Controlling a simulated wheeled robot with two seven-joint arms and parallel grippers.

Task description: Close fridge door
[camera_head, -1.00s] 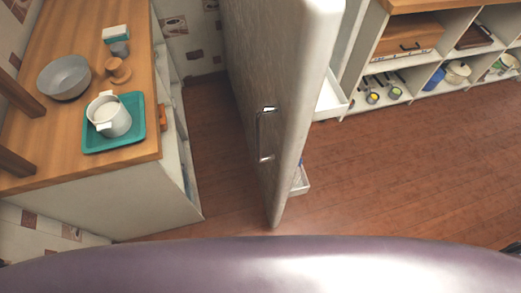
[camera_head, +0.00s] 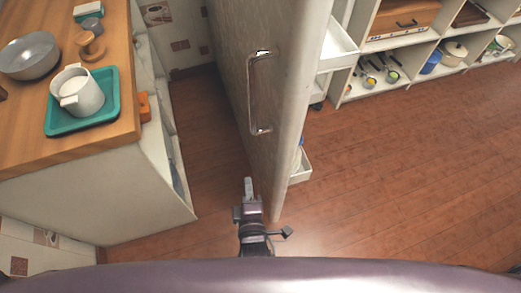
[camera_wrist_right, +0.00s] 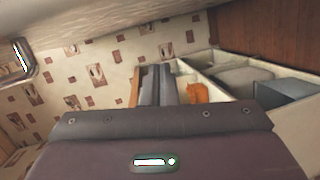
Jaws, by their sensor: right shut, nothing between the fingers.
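The fridge door (camera_head: 285,95) stands open, edge toward me, with shelves (camera_head: 335,45) on its right side. Its metal handle (camera_head: 260,92) is on the left face. My right gripper (camera_head: 249,187) is shut and empty, low in front of the door's left face, below and nearer to me than the handle. Whether it touches the door I cannot tell. In the right wrist view the door (camera_wrist_right: 90,22) fills the top left, the handle (camera_wrist_right: 24,60) is at the left edge, and the shut fingers (camera_wrist_right: 150,86) are apart from the handle. My left gripper is not in view.
A wooden counter (camera_head: 105,135) at left carries a teal tray (camera_head: 60,125) with a white pot (camera_head: 82,92), and a grey bowl (camera_head: 30,55). Open shelving (camera_head: 350,95) stands at the back right. Wooden floor is clear right of the door.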

